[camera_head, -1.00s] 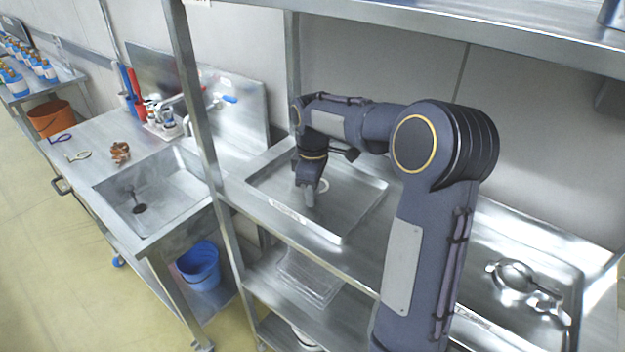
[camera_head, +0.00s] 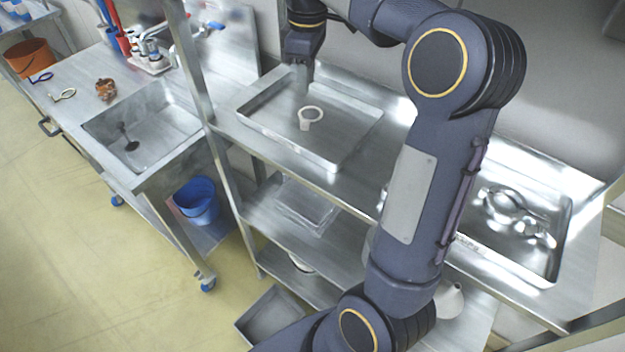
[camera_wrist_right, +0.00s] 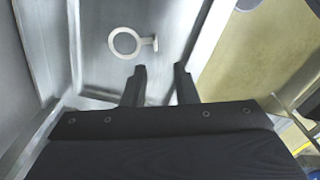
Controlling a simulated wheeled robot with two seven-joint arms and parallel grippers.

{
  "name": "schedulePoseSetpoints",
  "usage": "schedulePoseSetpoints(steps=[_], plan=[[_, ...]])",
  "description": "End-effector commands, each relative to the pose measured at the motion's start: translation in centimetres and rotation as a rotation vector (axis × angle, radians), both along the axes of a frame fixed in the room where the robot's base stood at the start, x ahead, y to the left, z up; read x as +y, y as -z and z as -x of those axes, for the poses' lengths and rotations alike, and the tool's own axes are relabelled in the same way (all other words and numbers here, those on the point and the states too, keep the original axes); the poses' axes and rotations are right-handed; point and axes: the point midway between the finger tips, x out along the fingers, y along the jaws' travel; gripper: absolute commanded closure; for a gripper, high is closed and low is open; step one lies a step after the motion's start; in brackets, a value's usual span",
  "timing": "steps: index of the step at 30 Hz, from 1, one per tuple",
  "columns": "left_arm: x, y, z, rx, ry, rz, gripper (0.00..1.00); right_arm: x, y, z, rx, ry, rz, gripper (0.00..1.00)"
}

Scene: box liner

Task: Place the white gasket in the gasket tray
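The white gasket (camera_head: 310,117), a ring with a short tab, lies flat in the metal gasket tray (camera_head: 352,147) on the shelf. My right gripper (camera_head: 303,76) is above the tray, behind the gasket in the head view and apart from it. In the right wrist view, the gasket (camera_wrist_right: 126,43) lies on the tray floor beyond my right gripper (camera_wrist_right: 160,82). Its two fingers are spread with nothing between them. My left gripper is not in view.
A second tray (camera_head: 548,272) with shiny metal parts stands at the right of the shelf. A shelf post (camera_head: 190,70) rises left of the gasket tray. A sink bench (camera_head: 150,180) with a blue bucket (camera_head: 197,198) below is at the left. Two small rings and a brown object (camera_head: 105,88) lie on it.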

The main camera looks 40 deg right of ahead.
Motion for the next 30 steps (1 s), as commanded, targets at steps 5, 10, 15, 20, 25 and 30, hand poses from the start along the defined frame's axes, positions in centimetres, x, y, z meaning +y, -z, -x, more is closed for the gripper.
schedulePoseSetpoints(steps=[5,10,15,20,25,30], plan=[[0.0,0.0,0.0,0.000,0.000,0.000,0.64,2.7,-0.2,5.3,-0.103,0.138,-0.085,0.74],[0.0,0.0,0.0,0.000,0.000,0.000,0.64,6.9,1.6,11.7,-0.206,0.334,-0.215,0.74],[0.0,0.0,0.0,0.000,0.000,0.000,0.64,11.2,5.1,17.6,-0.274,0.536,-0.353,0.74],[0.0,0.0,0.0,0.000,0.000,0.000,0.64,14.1,8.4,21.2,-0.305,0.684,-0.452,0.74],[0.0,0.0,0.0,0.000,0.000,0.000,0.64,15.5,10.2,22.8,-0.313,0.759,-0.501,0.74],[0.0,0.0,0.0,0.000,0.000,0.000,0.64,15.6,10.5,22.9,-0.312,0.767,-0.506,0.74]])
